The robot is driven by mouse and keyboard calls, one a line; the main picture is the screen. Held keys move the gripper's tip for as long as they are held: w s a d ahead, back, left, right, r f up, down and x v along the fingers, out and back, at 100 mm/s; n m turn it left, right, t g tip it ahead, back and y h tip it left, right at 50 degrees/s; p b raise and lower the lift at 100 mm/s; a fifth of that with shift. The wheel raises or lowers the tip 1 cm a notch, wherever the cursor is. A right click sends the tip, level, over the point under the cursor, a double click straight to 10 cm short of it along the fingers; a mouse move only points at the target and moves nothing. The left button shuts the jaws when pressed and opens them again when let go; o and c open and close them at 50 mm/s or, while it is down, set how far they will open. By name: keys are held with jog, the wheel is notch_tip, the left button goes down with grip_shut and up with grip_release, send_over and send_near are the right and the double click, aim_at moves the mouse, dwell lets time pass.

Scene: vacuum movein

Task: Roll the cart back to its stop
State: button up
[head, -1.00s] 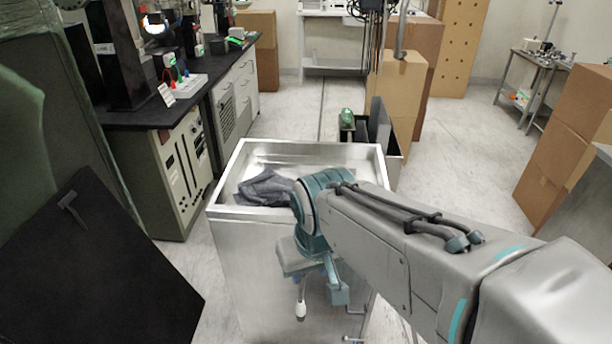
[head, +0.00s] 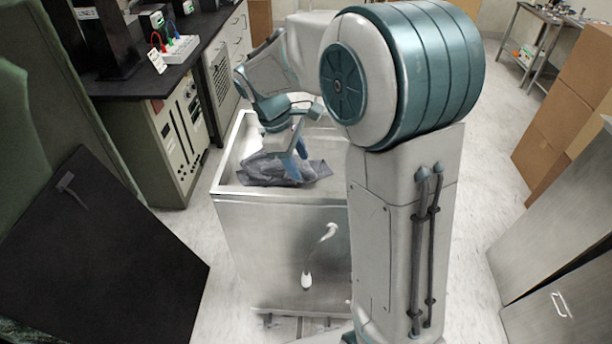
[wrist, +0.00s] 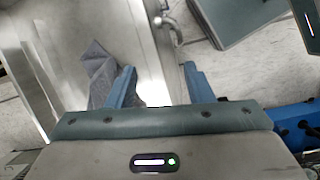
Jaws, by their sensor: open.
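The cart is an open-topped metal bin (head: 280,240), upright on the floor in front of me. A dark grey cloth (head: 295,172) lies in it; the cloth also shows in the wrist view (wrist: 97,72). My gripper (head: 294,160) is open and points down above the cart, near its front rim. In the wrist view, the gripper's two blue fingers (wrist: 162,85) lie either side of the bright cart rim (wrist: 150,50). I cannot tell whether they reach down around it. A curved handle (head: 326,234) hangs on the front face. The cart's right side is hidden by my arm. I cannot identify the stop.
A dark-topped bench with a beige console (head: 180,145) stands close on the left. A black panel (head: 90,260) is at the front left. Cardboard boxes (head: 575,120) and a metal cabinet (head: 550,240) stand on the right. Some floor is clear between the cart and cabinet.

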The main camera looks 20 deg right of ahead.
aim_at(312, 193)
jog(key=d+f, duration=0.1)
jog(key=f, duration=0.3)
jog(key=w+d+f+n+p, duration=0.1)
jog(key=f, duration=0.4)
jog(key=d+f+n, duration=0.1)
jog(key=f, duration=0.4)
jog(key=shift+w+d+h+p, duration=0.3)
jog(key=shift+w+d+h, duration=0.1)
